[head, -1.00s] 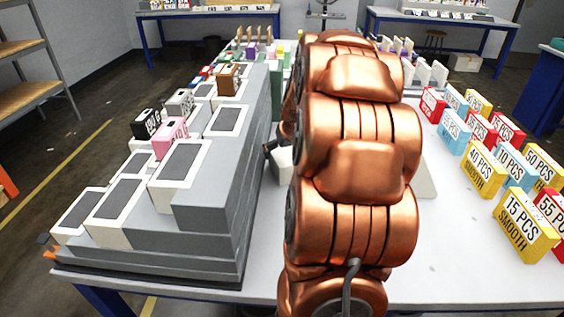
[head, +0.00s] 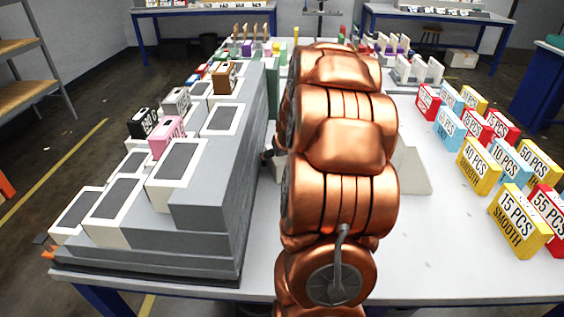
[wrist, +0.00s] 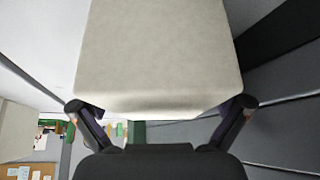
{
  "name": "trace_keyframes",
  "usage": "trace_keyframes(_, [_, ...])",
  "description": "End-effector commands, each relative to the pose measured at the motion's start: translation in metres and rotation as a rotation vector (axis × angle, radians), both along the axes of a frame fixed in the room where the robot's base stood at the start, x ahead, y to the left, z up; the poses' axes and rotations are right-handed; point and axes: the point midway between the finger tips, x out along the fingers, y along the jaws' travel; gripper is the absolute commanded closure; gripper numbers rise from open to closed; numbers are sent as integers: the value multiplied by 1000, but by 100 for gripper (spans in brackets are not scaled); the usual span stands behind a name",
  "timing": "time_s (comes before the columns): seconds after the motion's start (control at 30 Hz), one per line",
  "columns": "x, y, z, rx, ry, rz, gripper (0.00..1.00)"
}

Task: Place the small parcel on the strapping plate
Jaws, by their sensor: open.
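A pale grey-beige box (wrist: 160,50), possibly the small parcel, fills the upper middle of the wrist view. My gripper (wrist: 160,103) is open, with one dark finger at each side of the box's near edge. I cannot tell whether the fingers touch it. In the head view a pale block (head: 278,172) shows beside the grey steps, mostly hidden by my copper arm, with a dark part of my gripper (head: 267,156) at it. I cannot make out for certain which surface is the strapping plate.
A grey stepped stand (head: 215,210) with pale, dark-topped pads stands close at left; pink (head: 166,137) and black (head: 143,123) labelled blocks sit on it. A pale wedge (head: 415,170) stands right of my arm. Labelled boxes (head: 520,220) line the right; the table (head: 430,260) between is clear.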

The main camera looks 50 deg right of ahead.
Motion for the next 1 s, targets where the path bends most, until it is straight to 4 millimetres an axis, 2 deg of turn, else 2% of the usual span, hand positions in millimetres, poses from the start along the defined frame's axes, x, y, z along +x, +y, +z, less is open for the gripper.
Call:
trace_keyframes(0.7, [0,0,-5,0,0,0,1])
trace_keyframes(1.0, [0,0,-5,0,0,0,32])
